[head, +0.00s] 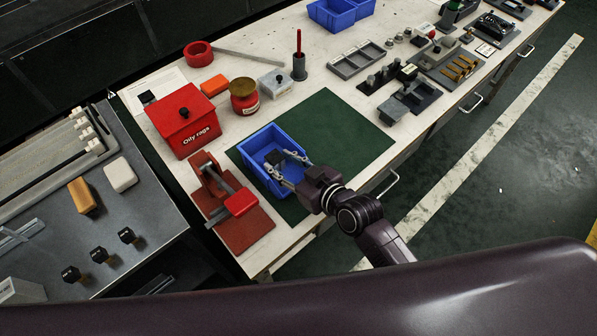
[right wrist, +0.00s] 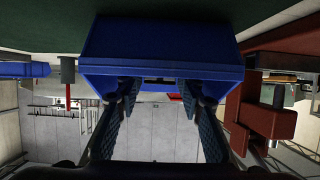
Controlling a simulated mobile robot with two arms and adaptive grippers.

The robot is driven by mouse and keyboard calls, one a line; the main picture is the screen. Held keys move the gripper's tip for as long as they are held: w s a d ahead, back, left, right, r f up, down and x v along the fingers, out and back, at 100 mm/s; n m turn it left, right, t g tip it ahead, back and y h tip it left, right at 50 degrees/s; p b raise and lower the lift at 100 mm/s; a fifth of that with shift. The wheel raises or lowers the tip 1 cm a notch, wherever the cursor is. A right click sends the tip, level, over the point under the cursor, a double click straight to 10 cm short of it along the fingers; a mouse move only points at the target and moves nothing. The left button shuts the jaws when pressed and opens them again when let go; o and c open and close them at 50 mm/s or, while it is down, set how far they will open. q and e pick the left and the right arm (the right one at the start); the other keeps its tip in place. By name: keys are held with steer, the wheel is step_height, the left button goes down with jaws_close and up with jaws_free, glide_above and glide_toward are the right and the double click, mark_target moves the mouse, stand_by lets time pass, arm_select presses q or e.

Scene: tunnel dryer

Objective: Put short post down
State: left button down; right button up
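The blue bin (head: 262,139) stands on the green mat near the front edge of the workbench. My right gripper (head: 280,163) reaches over the bin's near side, with its fingertips at the bin's mouth. In the right wrist view its two fingers (right wrist: 158,88) are spread apart, and the blue bin (right wrist: 160,40) shows beyond them, upside down. A small dark shape (right wrist: 159,80) shows between the fingertips and touches neither. I cannot tell whether it is the short post. My left gripper is out of view.
A red clamp-like fixture (head: 231,200) stands close left of the bin, and the red oily-rags box (head: 184,121) stands behind it. The green mat (head: 335,125) is bare to the right. Metal trays and small parts stand further right.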

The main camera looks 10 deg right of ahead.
steer(key=v, duration=0.8)
steer(key=shift+s+d+r, duration=0.15)
steer(key=shift+s, duration=0.1)
steer(key=s+d+f+g+h, duration=0.1)
steer(key=s, duration=0.1)
steer(key=s+d+f+m+g+h, duration=0.1)
steer(key=s+d, duration=0.1)
steer(key=s+d+f+g+h, duration=0.1)
steer(key=s+d+f, duration=0.1)
steer(key=shift+s+m+g+h, duration=0.1)
steer(key=shift+m+g+h, duration=0.2)
steer(key=s+d+f+m+g+h, duration=0.2)
steer(key=s+d+m+g+h, duration=0.2)
steer(key=s+d, duration=0.6)
step_height(320, 180, down, 27)
steer(key=s+g, duration=0.1)
steer(key=s, duration=0.2)
steer(key=s+d+f+n+g, duration=0.1)
steer(key=s+d+f, duration=0.1)
steer(key=s+f, duration=1.3)
steer(key=shift+s+g, duration=0.3)
steer(key=shift+s, duration=0.45)
